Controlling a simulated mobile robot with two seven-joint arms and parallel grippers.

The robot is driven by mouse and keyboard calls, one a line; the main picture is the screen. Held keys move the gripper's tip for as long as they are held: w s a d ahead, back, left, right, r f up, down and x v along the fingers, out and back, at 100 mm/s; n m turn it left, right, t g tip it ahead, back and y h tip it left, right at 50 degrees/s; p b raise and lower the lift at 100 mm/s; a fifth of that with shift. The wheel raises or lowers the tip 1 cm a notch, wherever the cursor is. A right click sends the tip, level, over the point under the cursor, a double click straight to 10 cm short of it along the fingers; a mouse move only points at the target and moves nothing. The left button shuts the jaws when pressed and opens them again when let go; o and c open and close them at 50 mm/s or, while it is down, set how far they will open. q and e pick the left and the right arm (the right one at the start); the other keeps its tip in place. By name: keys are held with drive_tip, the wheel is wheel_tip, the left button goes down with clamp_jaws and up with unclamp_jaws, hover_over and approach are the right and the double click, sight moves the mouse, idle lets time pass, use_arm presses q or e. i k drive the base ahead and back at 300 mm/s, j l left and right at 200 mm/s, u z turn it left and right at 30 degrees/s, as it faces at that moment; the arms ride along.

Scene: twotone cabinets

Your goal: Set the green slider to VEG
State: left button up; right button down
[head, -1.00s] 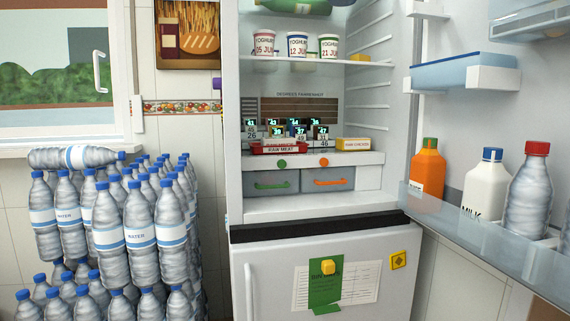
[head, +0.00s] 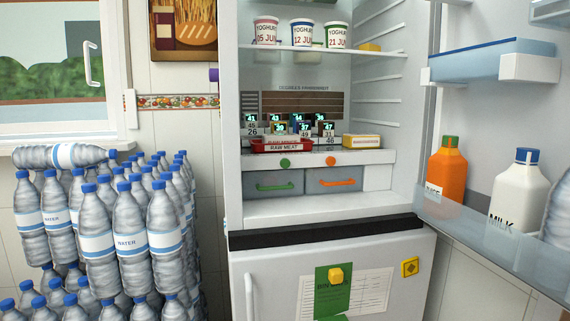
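The green slider (head: 284,163) is a small round green knob on the white strip above the left drawer (head: 273,184) inside the open fridge. An orange slider knob (head: 331,161) sits on the same strip above the right drawer (head: 334,180). The left drawer has a green handle and the right one an orange handle. Any VEG lettering by the knobs is too small to read. Neither of my grippers is in view.
The fridge door is open at the right, with an orange juice bottle (head: 446,171) and a milk bottle (head: 518,192) on its shelf. A red raw meat tray (head: 282,147) sits above the drawers. Stacked water bottles (head: 129,232) stand at the left. The space before the drawers is clear.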

sight(285, 163)
drive_tip(key=i+j, duration=0.15)
drive_tip(key=i, duration=0.5)
drive_tip(key=z, duration=1.1)
